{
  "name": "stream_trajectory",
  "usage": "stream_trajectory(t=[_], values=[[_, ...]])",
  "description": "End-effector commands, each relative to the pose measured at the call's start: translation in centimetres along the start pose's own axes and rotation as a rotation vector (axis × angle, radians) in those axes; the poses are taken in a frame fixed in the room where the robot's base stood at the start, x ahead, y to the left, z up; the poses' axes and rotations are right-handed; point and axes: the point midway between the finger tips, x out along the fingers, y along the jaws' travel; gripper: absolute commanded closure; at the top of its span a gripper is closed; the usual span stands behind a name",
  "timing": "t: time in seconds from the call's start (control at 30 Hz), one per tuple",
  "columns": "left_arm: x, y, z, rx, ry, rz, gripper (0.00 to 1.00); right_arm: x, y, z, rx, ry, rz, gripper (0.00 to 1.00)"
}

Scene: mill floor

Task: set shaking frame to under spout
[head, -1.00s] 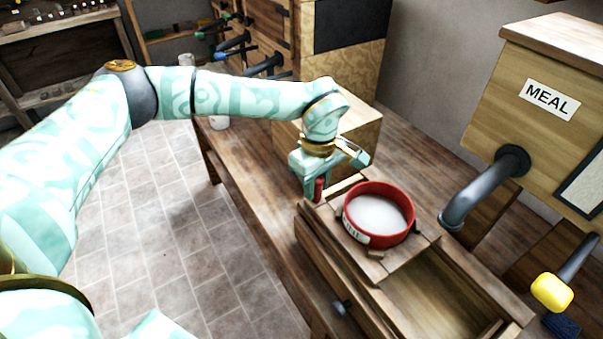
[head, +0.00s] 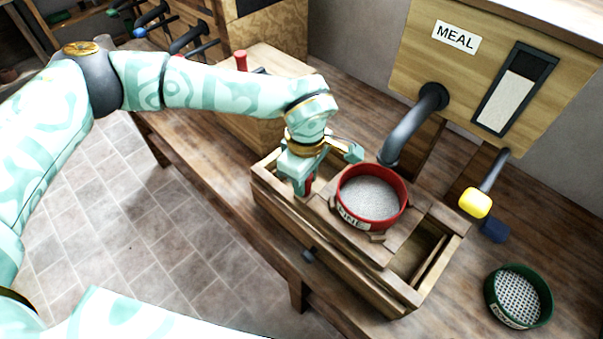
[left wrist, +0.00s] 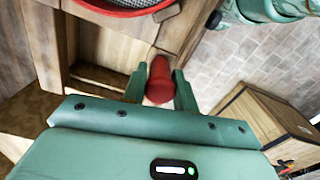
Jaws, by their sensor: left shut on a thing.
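The shaking frame (head: 322,210) is a wooden slide lying across the top of an open wooden box. It carries a red-rimmed round sieve (head: 346,210) labelled FINE, whose pale mesh shows no clear load. The grey spout (head: 405,132) curves down from the MEAL bin; its mouth appears at the sieve's far rim, and I cannot tell exactly how far it overhangs. My left gripper (head: 305,186) is shut on the frame's red handle (left wrist: 160,82), at the frame's left side. The sieve's edge (left wrist: 122,8) shows at the top of the left wrist view. My right gripper is out of view.
The open-topped box (head: 340,262) stands on the wooden bench with an open gap at its right end. A yellow-knobbed lever (head: 475,203) sticks out from below the MEAL bin (head: 425,50). A green coarse sieve (head: 490,290) lies at the right. A pale wooden block stands behind my gripper.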

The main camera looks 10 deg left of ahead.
Motion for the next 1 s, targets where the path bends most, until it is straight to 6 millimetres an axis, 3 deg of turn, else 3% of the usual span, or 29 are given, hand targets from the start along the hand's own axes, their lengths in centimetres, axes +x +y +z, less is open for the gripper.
stream_trajectory(t=[0.13, 0.17, 0.2, 0.23, 0.5, 0.63, 0.77, 1.0], values=[[0.0, -0.1, 0.4, 0.006, -0.007, -0.001, 1.00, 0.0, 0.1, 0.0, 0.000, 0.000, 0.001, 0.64], [0.0, -0.1, 0.4, 0.007, -0.007, -0.001, 0.69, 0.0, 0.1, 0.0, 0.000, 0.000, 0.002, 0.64], [0.0, -0.1, 0.4, 0.007, -0.008, -0.002, 0.58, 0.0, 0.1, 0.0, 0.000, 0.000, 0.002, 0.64], [0.0, -0.1, 0.4, 0.007, -0.007, -0.002, 0.55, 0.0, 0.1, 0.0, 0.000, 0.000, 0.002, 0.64], [-0.1, -0.1, 0.2, 0.004, -0.005, -0.001, 0.55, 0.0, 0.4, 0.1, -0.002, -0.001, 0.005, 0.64], [-1.3, 0.0, 0.2, 0.005, -0.004, 0.001, 0.55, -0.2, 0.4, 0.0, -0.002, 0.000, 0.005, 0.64], [-4.1, 0.1, 0.2, 0.005, -0.003, 0.004, 0.55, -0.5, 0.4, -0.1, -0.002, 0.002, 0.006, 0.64], [-10.7, 0.1, 0.2, 0.006, -0.003, 0.004, 0.55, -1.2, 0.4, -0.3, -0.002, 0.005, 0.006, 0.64]])
